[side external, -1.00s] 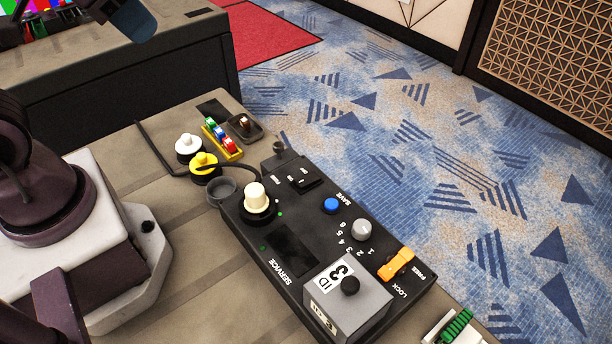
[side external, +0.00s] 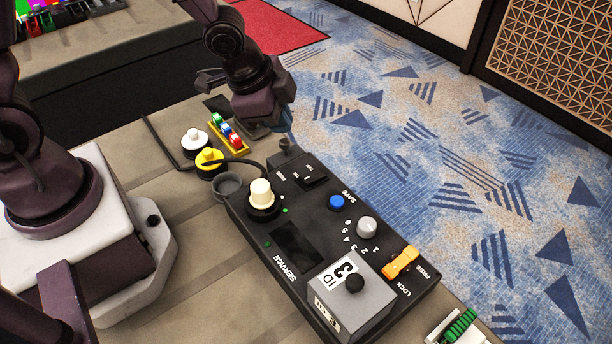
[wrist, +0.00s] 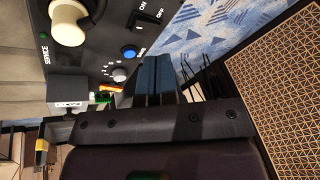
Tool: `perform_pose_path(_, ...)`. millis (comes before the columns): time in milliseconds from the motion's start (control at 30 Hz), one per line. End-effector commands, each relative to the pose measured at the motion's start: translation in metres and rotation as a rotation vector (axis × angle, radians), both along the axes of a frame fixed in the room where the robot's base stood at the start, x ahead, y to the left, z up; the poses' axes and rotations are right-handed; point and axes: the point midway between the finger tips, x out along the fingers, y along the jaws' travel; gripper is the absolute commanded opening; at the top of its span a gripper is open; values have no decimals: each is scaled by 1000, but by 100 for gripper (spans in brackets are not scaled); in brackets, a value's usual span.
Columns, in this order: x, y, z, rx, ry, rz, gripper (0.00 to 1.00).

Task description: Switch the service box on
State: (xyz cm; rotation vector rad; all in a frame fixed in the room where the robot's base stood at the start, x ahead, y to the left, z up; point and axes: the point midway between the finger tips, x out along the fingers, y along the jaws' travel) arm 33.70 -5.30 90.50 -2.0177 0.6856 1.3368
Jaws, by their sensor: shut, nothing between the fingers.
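The black service box (side external: 290,285) lies on the table in the side view, with a cream knob (side external: 261,195), a blue SAVE button (side external: 336,202) and a grey numbered dial (side external: 366,227) on top. Its black rocker switch (side external: 312,176) is at the far end; the wrist view shows that switch (wrist: 147,17) with ON and OFF lettering beside it. I cannot tell which way the rocker is tipped. My gripper (side external: 287,138) is shut and empty, beyond the far end of the box. In the wrist view its dark blue fingers (wrist: 154,62) lie together below the switch, apart from it in the picture.
An orange LOCK/FREE lever (side external: 401,262) and a grey ID 3 block (side external: 350,304) sit on the box's near end. White (side external: 194,139) and yellow (side external: 209,158) plugs, a cable and a yellow rack (side external: 232,143) stand close to my gripper. Carpet lies beyond the table edge.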

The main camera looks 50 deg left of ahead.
Motion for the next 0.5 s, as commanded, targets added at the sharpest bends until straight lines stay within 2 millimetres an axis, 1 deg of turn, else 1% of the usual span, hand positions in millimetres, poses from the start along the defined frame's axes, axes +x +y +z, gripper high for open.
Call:
perform_pose_path(33, 8, -12, -8, -25, -36, -80, 0)
perform_pose_path(67, 12, -19, -10, -36, -65, -126, 0)
perform_pose_path(100, 18, -27, -9, -50, -108, -177, 0)
perform_pose_path(200, 31, -39, 2, -66, -209, -269, 0)
perform_pose_path(333, 38, -45, 8, -73, -273, -323, 0)
perform_pose_path(500, 39, -46, 9, -71, -285, -335, 0)
